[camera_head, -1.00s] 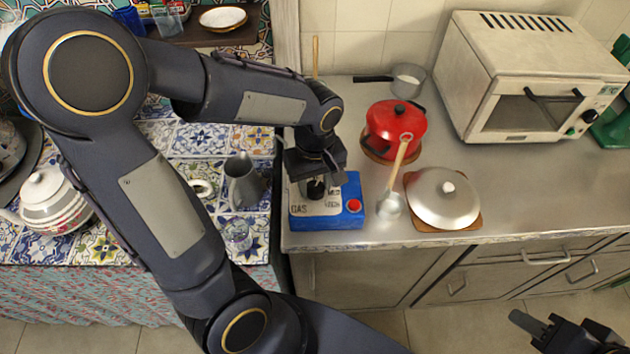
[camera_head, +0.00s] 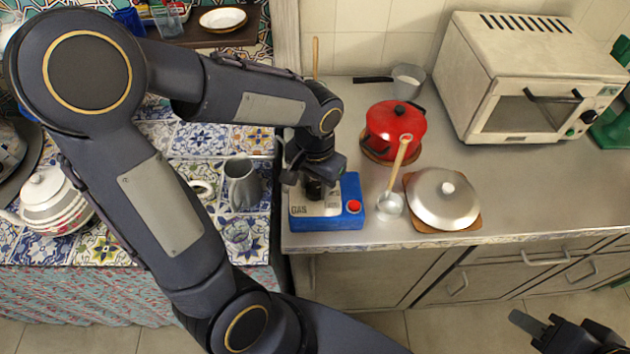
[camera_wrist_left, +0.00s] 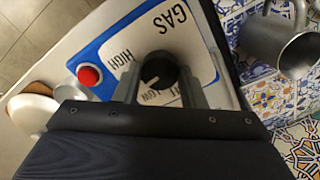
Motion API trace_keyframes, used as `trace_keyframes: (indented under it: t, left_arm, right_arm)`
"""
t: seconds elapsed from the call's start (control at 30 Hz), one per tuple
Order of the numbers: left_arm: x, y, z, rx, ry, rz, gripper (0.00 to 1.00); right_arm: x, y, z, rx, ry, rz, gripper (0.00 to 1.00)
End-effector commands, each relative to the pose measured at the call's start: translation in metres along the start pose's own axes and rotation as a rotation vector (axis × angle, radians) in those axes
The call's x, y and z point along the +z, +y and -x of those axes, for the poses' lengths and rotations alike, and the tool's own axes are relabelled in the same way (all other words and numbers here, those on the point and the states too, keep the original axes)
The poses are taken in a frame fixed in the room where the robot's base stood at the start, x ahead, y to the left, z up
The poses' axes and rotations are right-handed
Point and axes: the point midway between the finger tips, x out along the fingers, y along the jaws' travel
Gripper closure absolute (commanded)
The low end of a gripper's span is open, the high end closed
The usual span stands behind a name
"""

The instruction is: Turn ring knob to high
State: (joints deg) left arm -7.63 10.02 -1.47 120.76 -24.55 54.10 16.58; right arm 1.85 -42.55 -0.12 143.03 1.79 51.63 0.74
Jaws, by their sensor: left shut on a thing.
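The blue gas stove (camera_head: 330,221) with its white panel stands at the counter's front left edge. Its black ring knob (camera_wrist_left: 157,68) sits between the two fingers of my left gripper (camera_wrist_left: 160,82), which is shut on it. The knob's white mark points toward the lower left in the wrist view, between the HIGH label (camera_wrist_left: 122,56) and the LOW lettering (camera_wrist_left: 150,96). I cannot tell its exact setting. In the head view my left gripper (camera_head: 315,184) hides most of the knob. My right gripper (camera_head: 562,332) is at the bottom right, away from the stove; its jaws are unclear.
A red button (camera_head: 354,206) is on the stove's right side. A ladle (camera_head: 391,204), a silver lid (camera_head: 443,198) and a red pot (camera_head: 396,127) are to the right. A metal pitcher (camera_head: 242,186) stands on the tiled table at left. The right front counter is clear.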

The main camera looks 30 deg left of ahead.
Motion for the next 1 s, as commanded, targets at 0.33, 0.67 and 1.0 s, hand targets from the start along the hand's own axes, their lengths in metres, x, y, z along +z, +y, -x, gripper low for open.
trace_keyframes:
  t: [0.33, 0.67, 1.0]
  left_arm:
    - [-0.001, 0.000, 0.001, -0.001, 0.001, -0.330, 0.86]
    - [0.000, 0.000, 0.001, 0.000, 0.001, -0.631, 0.86]
    - [0.000, 0.000, 0.001, -0.001, 0.001, -0.854, 0.86]
  right_arm:
    - [-0.002, -0.002, 0.004, 0.000, 0.000, 0.000, 0.64]
    - [-0.004, -0.004, 0.008, 0.000, 0.000, 0.000, 0.64]
    - [-0.006, -0.005, 0.012, 0.000, 0.000, 0.000, 0.64]
